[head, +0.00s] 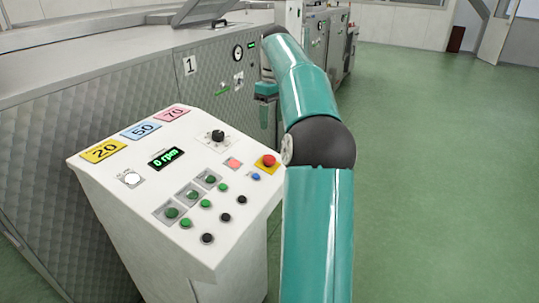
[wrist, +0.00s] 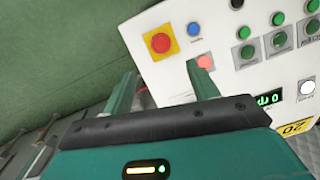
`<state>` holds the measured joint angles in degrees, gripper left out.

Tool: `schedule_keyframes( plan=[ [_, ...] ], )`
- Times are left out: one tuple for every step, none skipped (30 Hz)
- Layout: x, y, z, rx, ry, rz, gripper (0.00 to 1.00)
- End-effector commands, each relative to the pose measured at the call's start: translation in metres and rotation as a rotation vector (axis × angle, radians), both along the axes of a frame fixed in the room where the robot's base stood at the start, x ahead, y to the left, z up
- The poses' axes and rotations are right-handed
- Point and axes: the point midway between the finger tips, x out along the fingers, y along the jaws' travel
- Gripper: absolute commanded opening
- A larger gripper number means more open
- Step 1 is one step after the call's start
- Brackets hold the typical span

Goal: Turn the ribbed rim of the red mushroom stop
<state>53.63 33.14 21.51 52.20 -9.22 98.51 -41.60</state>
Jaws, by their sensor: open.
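The red mushroom stop (head: 268,160) sits on a yellow square plate at the far right corner of the sloped white control panel (head: 105,185). In the wrist view the stop (wrist: 160,43) is upper centre, beyond the fingertips, with its round red head fully in sight. The ribs on its rim are too small to make out. My gripper (head: 264,112) hangs behind and above the panel's far right corner, apart from the stop. In the wrist view my gripper (wrist: 165,80) is open, its two fingers wide apart with nothing between them.
A blue button (head: 255,177) and a pinkish-red button (head: 233,163) lie close to the stop. A black knob (head: 218,136), several green and black buttons and a display (head: 166,157) fill the panel. A metal machine (head: 130,80) stands behind. Green floor (head: 440,180) is clear at right.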

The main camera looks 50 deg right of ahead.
Motion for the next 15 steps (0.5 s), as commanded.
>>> schedule_keyframes(
  plan=[
    [0.000, 0.001, -0.005, 0.001, 0.002, 0.000, 0.59],
    [0.000, 0.001, -0.009, 0.002, 0.003, 0.000, 0.59],
    [0.000, 0.001, -0.015, 0.001, 0.002, 0.000, 0.59],
    [0.000, 0.002, -0.020, 0.003, 0.004, 0.000, 0.59],
    [0.001, 0.002, -0.024, 0.002, 0.003, 0.000, 0.59],
    [0.001, 0.003, -0.033, 0.003, 0.004, 0.001, 0.59],
    [0.002, 0.003, -0.039, 0.003, 0.003, 0.002, 0.59],
    [0.002, 0.003, -0.045, 0.003, 0.003, 0.002, 0.59],
    [0.001, 0.004, -0.053, 0.003, 0.003, 0.002, 0.59],
    [0.002, 0.004, -0.059, 0.003, 0.003, 0.002, 0.59],
    [0.002, 0.004, -0.065, 0.002, 0.003, 0.002, 0.59],
    [0.002, 0.004, -0.073, 0.002, 0.003, 0.003, 0.59],
    [0.002, 0.005, -0.079, 0.002, 0.003, 0.003, 0.59],
    [0.002, 0.005, -0.085, 0.002, 0.003, 0.003, 0.59],
    [0.002, 0.005, -0.092, 0.002, 0.003, 0.002, 0.59]
  ],
)
